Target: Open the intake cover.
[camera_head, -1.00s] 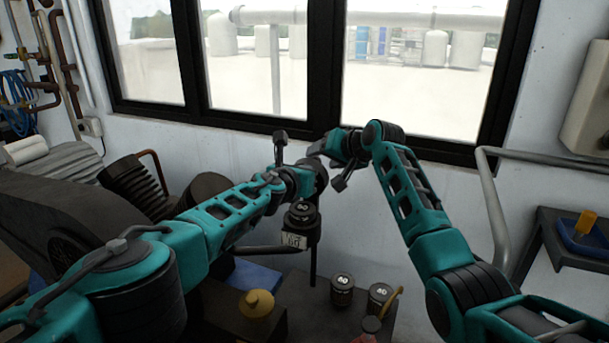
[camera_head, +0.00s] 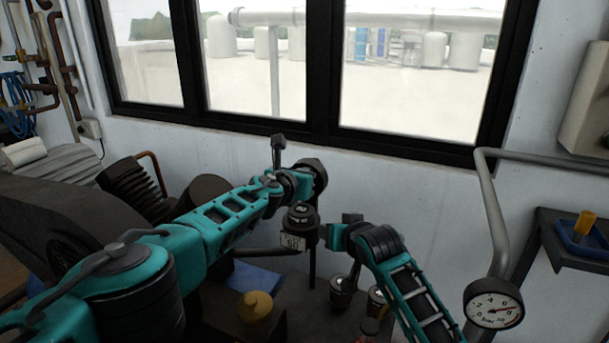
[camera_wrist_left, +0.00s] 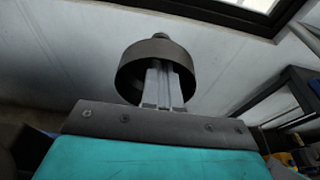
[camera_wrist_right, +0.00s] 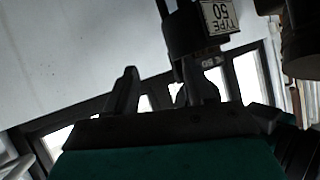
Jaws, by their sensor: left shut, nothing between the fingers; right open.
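A dark round hollow cap (camera_head: 312,175) stands in front of the wall below the window; I cannot tell for sure whether it is the intake cover. In the left wrist view the cap (camera_wrist_left: 155,68) surrounds the tips of my left gripper (camera_wrist_left: 164,85), which is shut with nothing between the fingers. In the head view a dark fitting with a "TYPE 50" label (camera_head: 292,242) stands below the cap; the label also shows upside down in the right wrist view (camera_wrist_right: 219,16). My right gripper (camera_wrist_right: 160,95) is open and empty, close to this fitting.
A pressure gauge (camera_head: 494,303), a grey pipe rail (camera_head: 490,200) and a shelf with a blue tray (camera_head: 583,238) are at the right.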

